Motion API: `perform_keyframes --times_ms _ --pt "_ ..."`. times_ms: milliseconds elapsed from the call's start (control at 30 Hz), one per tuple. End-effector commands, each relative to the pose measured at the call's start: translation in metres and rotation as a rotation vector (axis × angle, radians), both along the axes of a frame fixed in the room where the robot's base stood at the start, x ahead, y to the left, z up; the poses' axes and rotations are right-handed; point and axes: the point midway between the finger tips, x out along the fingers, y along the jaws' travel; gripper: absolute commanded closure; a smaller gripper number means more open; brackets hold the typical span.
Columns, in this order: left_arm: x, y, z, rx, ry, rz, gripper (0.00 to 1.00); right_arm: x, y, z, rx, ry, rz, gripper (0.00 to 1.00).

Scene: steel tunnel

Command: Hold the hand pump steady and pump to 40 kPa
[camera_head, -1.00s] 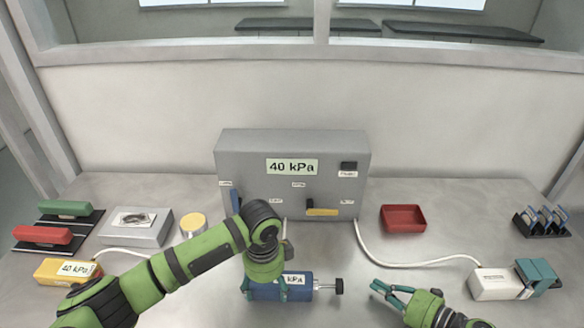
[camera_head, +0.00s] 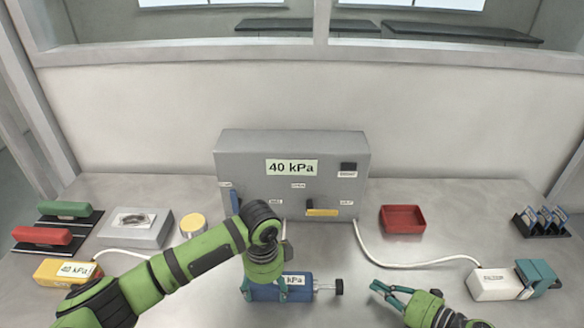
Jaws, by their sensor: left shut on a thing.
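The blue hand pump (camera_head: 298,293) lies on the bench in front of the grey box. Its rod ends in a black knob (camera_head: 339,287) pointing right, with a short length of rod showing. A label on the pump reads "kPa", partly covered. My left gripper (camera_head: 264,287) is shut on the pump body from above; its wrist hides part of the pump. My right gripper (camera_head: 380,291) is open and empty, to the right of the knob and apart from it. The grey box (camera_head: 240,170) carries a display (camera_head: 292,167) reading "40 kPa".
A yellow device (camera_head: 62,271) labelled "40 kPa" lies at left, near red and green handled blocks. A white device (camera_head: 492,284) with a teal clamp lies at right. A white hose (camera_head: 400,264) crosses the right side. A red tray (camera_head: 402,219) stands behind it.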

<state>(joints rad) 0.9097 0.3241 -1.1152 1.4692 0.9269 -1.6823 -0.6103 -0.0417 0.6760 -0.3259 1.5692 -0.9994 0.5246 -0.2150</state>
Motion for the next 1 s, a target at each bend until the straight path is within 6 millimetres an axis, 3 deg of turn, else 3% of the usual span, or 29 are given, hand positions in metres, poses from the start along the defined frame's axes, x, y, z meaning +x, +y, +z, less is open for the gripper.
perform_keyframes --times_ms 233,267,300,333,767,1000 --pt "0.0 0.0 0.0 0.001 0.0 0.001 0.65 0.0 0.0 0.0 0.0 0.0 0.0 1.0" --pt "0.0 0.0 0.0 0.002 0.0 0.001 0.22 0.0 0.0 0.0 0.0 0.0 0.0 1.0" --pt "0.0 0.0 0.0 0.002 0.0 0.001 0.06 0.0 0.0 0.0 0.0 0.0 0.0 1.0" --pt "0.0 0.0 0.0 0.002 0.0 0.001 0.0 0.0 0.0 0.0 0.0 0.0 0.0 1.0" --pt "0.0 0.0 0.004 0.0 -0.001 0.0 0.0 0.0 0.0 0.0 0.0 0.0 0.0 1.0" --pt "0.002 0.0 0.043 -0.002 -0.005 0.0 0.0 0.0 0.0 0.0 0.0 0.0 0.0 1.0"
